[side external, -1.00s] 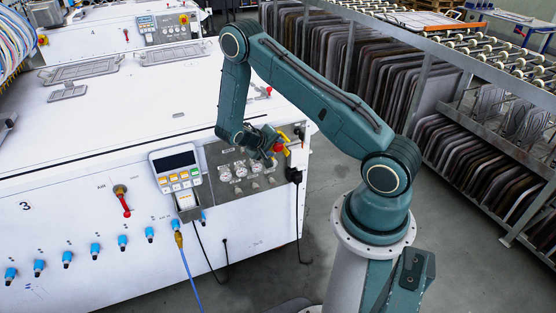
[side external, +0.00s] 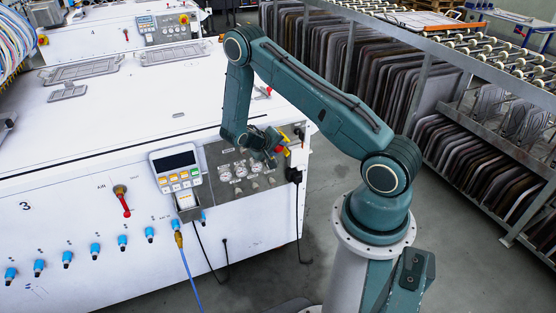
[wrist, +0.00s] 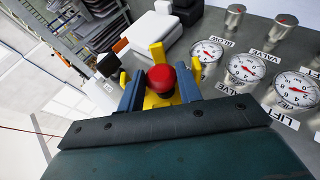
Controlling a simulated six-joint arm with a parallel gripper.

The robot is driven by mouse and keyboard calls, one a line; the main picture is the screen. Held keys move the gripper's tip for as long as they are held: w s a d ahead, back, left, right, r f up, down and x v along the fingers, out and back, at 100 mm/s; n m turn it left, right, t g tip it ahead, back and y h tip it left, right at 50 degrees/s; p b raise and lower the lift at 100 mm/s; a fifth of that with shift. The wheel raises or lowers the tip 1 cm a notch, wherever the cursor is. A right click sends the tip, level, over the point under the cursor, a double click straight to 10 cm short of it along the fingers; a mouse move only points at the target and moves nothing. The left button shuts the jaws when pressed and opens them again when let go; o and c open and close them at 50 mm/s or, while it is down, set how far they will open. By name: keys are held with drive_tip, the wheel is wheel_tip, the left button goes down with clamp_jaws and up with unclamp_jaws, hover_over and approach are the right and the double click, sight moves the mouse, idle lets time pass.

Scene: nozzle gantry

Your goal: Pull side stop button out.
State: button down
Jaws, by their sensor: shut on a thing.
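The side stop button is a red mushroom cap (wrist: 161,78) on a yellow base (wrist: 158,99), between the fingers of my gripper (wrist: 160,92) in the wrist view. The two blue-grey fingers stand either side of the cap, shut on the button; the exact contact is partly hidden by the gripper body. In the side external view my gripper (side external: 274,146) is at the right end of the control panel, and the red cap (side external: 278,149) shows just beside the fingers.
Pressure gauges (wrist: 246,68) and metal knobs (wrist: 285,27) sit right beside the gripper. A keypad box (side external: 176,168) stands left of the gauges on the white machine (side external: 90,180). A black plug with cable (side external: 294,175) hangs at the machine's corner.

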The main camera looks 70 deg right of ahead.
drive_tip(key=shift+s+a, duration=0.45)
drive_tip(key=c, duration=1.2)
unclamp_jaws()
drive_tip(key=shift+c, duration=0.2)
drive_tip(key=shift+r, duration=0.1)
drive_tip(key=shift+w+a+r, duration=0.2)
drive_tip(key=shift+a+r, duration=0.15)
drive_tip(key=shift+a, duration=0.1)
drive_tip(key=v, duration=1.2)
drive_tip(key=shift+a, duration=0.25)
drive_tip(key=shift+s+r, duration=0.1)
